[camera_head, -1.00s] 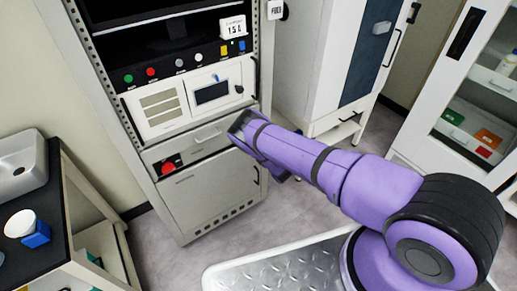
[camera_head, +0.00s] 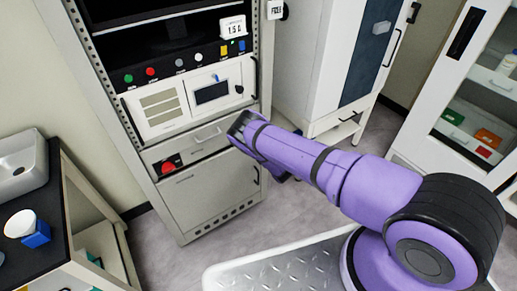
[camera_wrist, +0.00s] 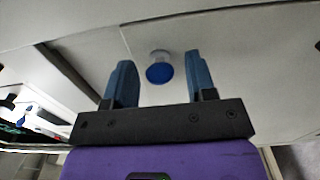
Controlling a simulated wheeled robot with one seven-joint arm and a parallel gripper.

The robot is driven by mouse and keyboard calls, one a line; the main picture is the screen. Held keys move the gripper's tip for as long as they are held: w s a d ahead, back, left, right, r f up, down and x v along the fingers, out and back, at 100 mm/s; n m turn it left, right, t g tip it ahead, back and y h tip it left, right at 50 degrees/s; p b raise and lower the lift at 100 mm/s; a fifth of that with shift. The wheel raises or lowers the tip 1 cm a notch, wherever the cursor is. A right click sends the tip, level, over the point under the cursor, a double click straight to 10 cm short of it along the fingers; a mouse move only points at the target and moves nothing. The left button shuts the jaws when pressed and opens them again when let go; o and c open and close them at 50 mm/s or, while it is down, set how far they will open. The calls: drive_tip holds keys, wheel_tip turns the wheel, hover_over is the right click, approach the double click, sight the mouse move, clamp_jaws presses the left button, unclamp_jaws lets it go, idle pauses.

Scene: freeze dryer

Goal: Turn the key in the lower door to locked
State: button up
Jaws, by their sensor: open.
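The lower door (camera_head: 208,192) of the grey cabinet is a plain panel and looks closed in the head view. My arm crosses its upper right side, and no key shows there. In the wrist view, my gripper (camera_wrist: 159,64) is open, with its two blue fingers apart and pointing at a pale panel. A small round piece with a blue face and pale rim (camera_wrist: 160,73) shows between the fingers, with a gap on each side. It may be the key; its turn position cannot be read. My fingers are mostly hidden in the head view.
Above the door are a drawer front with a red knob (camera_head: 168,167) and a white instrument panel (camera_head: 190,98). A dark-topped bench (camera_head: 62,215) stands at left, and white cabinets stand at right.

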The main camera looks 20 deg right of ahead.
drive_tip(key=v, duration=1)
drive_tip(key=shift+s, duration=0.4)
drive_tip(key=shift+d, duration=0.15)
